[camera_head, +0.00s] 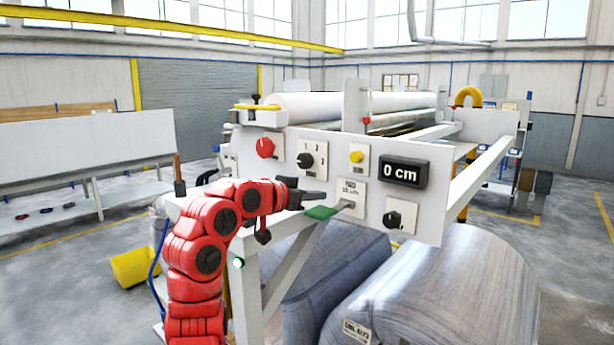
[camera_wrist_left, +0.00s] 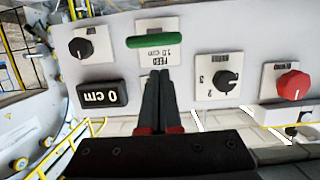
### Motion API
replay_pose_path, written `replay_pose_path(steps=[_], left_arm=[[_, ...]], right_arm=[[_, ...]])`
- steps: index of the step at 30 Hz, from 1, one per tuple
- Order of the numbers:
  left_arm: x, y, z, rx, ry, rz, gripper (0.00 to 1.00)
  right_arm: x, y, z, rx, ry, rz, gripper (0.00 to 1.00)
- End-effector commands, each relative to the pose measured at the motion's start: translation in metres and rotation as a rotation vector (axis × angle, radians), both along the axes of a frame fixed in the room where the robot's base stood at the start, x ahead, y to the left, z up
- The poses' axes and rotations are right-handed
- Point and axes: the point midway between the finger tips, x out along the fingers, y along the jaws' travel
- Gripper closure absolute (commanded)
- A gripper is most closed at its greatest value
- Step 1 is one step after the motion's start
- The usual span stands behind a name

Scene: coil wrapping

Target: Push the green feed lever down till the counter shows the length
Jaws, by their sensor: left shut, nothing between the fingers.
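The green feed lever (camera_head: 321,212) sticks out from the front of the white machine panel (camera_head: 335,160), below a small label plate (camera_head: 351,193) whose text is hard to read. It also shows in the left wrist view (camera_wrist_left: 155,41) as a green bar across its plate. The black counter (camera_head: 403,172) reads "0 cm"; it shows upside down in the left wrist view (camera_wrist_left: 102,95). My left gripper (camera_head: 322,197) is shut and empty, close to the lever and slightly above it in the head view. Its dark fingertips (camera_wrist_left: 158,73) point at the lever's plate. Contact cannot be told.
A red knob (camera_head: 265,147), a black selector (camera_head: 306,160), a yellow button (camera_head: 356,156) and a lower black knob (camera_head: 393,219) sit on the same panel. Large wrapped coils (camera_head: 440,290) lie below. A yellow bin (camera_head: 136,266) stands on the floor at left.

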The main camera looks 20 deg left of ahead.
Motion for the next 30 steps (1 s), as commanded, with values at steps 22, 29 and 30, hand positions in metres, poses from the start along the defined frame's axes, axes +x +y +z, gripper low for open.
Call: replay_pose_path(steps=[22,29,30], left_arm=[[-0.001,0.001,-0.025,-0.002,-0.004,0.001,1.00],[-0.003,0.002,-0.044,-0.028,-0.079,0.001,1.00],[-0.003,0.001,-0.047,-0.035,-0.096,0.000,1.00]], right_arm=[[0.000,0.000,0.007,0.000,0.000,0.000,0.16],[0.000,0.000,-0.040,0.000,0.000,0.000,0.16],[0.000,0.000,-0.048,0.000,0.000,0.000,0.16]])
